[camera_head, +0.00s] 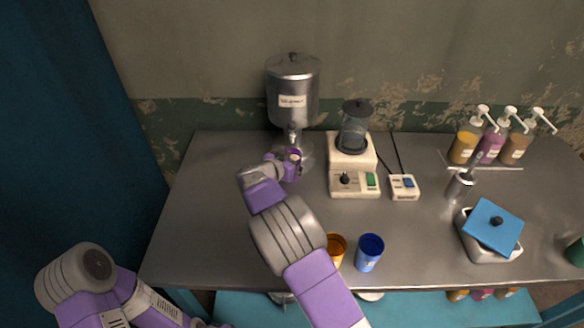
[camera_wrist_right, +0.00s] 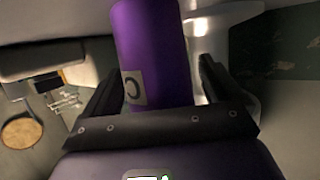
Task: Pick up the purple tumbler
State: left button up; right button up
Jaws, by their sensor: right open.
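The purple tumbler (camera_wrist_right: 152,45) fills the middle of the right wrist view, with a pale label low on its side. My right gripper (camera_wrist_right: 155,85) is open, with one dark finger on each side of the tumbler. In the head view, the tumbler (camera_head: 294,155) is mostly hidden by my right gripper (camera_head: 287,163). It stands under the spout of the silver dispenser (camera_head: 292,90). I cannot tell whether either finger touches it. My left arm is at the lower left, and its gripper is not visible.
A blender (camera_head: 354,150) stands close to the right. An orange cup (camera_head: 336,249) and a blue cup (camera_head: 369,252) stand near the front edge. Pump bottles (camera_head: 490,146), a metal cup (camera_head: 459,186) and a blue-lidded container (camera_head: 490,232) are further right. The table's left side (camera_head: 205,215) is clear.

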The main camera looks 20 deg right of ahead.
jog(key=shift+c, duration=0.4)
jog(key=c, duration=1.2)
